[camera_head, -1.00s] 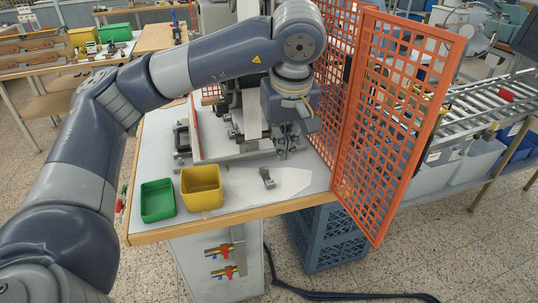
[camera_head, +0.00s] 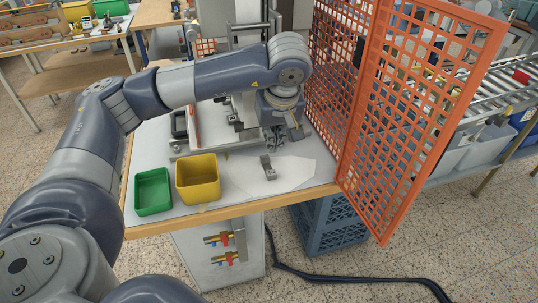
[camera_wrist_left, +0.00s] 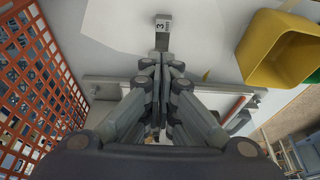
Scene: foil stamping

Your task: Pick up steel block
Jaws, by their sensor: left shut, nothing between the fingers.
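The steel block (camera_head: 268,168) is a small grey upright piece on the white sheet near the table's front edge. In the left wrist view the block (camera_wrist_left: 163,29) shows dark markings that look like a 3. My left gripper (camera_head: 274,143) is behind the block in the head view, pointing down. In the left wrist view its fingertips (camera_wrist_left: 162,62) are together with nothing between them, just short of the block. I cannot tell whether they touch it. My right gripper is not in view.
A yellow bin (camera_head: 198,192) and a green bin (camera_head: 153,206) stand left of the block. An orange mesh guard (camera_head: 420,120) closes off the right side. A press fixture (camera_head: 232,115) stands behind the gripper. The white table (camera_head: 235,178) is bare between bins and block.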

